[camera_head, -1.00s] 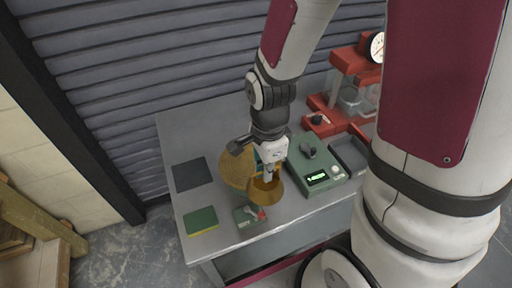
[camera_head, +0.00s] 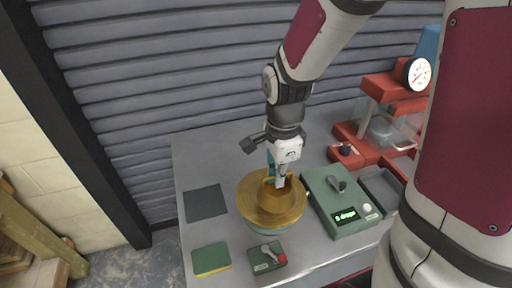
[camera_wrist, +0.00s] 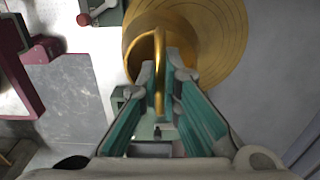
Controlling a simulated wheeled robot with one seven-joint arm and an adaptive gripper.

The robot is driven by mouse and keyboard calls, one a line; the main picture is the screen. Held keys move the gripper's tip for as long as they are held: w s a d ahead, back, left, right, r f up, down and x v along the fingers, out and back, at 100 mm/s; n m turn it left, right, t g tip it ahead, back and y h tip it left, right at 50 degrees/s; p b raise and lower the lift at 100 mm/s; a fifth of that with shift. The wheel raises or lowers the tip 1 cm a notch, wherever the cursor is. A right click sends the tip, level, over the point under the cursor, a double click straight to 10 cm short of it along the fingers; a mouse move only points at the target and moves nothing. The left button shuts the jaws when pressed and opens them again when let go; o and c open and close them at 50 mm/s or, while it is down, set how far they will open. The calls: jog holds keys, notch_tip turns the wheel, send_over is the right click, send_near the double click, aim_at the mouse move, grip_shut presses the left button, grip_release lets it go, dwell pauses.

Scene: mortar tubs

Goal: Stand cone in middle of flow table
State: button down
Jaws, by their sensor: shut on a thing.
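The brass cone (camera_head: 268,199) is in my gripper (camera_head: 279,182), whose fingers are shut on its upper part. In the head view the cone overlaps the brass disc of the flow table (camera_head: 295,208), near its middle. The wrist view shows a thin brass edge of the cone (camera_wrist: 160,55) between the teal finger pads (camera_wrist: 158,95). There the cone covers the left part of the ringed disc (camera_wrist: 222,40). The cone looks roughly upright. I cannot tell whether its base touches the disc; my fingers hide part of it.
A green control box (camera_head: 340,205) with a lit display stands right of the flow table. A small grey-green box with a red knob (camera_head: 267,258) is in front. A green-yellow sponge (camera_head: 211,259) and dark mat (camera_head: 205,203) lie left. A red press (camera_head: 385,105) stands back right.

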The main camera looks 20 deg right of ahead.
jog(key=w, duration=0.3)
jog(key=shift+w+d+f, duration=0.15)
jog(key=shift+w, duration=0.25)
jog(key=shift+w+f, duration=0.1)
jog(key=shift+f, duration=1.7)
jog(key=shift+f, duration=0.15)
jog(key=c, duration=1.8)
grip_release()
